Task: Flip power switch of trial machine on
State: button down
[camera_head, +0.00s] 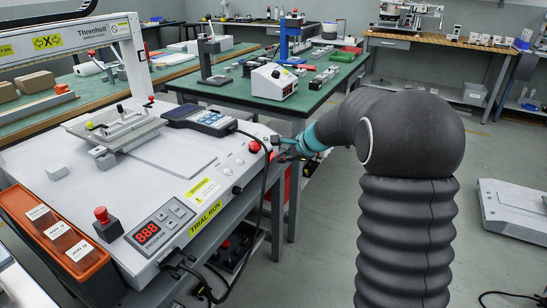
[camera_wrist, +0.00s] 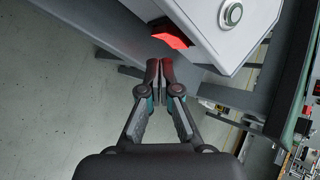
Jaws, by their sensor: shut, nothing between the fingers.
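The trial machine (camera_head: 150,185) is a white box with a yellow TRIAL RUN label, standing on a grey frame at the left in the head view. In the wrist view its white corner (camera_wrist: 205,35) is at the top. A red rocker switch (camera_wrist: 172,36) sits low on that corner and looks lit; its on or off position cannot be told. My gripper (camera_wrist: 160,66) is shut and empty, its tips just below the switch with a small apparent gap.
Red mushroom buttons (camera_head: 254,147) (camera_head: 102,214) and a lit red display (camera_head: 147,232) are on the machine. A black cable (camera_head: 265,190) hangs over its front. A green-topped bench (camera_head: 235,92) stands behind.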

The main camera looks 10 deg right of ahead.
dwell(0.3)
jog(key=s+d+b, duration=0.2)
jog(key=s+d, duration=0.1)
jog(key=shift+s+d, duration=0.25)
jog(key=shift+d, duration=0.1)
dwell(0.5)
jog(key=s+f+n+g+h, duration=0.1)
jog(key=s+f+n+g, duration=0.3)
jog(key=s+n, duration=0.65)
jog(key=s+a+r+n+t+h, duration=0.1)
jog(key=s+r+n+h, duration=0.1)
jog(key=s, duration=1.2)
jog(key=s+r+n+t+h, duration=0.1)
jog(key=s+r+n, duration=0.3)
jog(key=s, duration=1)
jog(key=shift+s+a+r+h, duration=0.3)
jog(key=shift+r+h, duration=0.2)
jog(key=shift+r, duration=0.25)
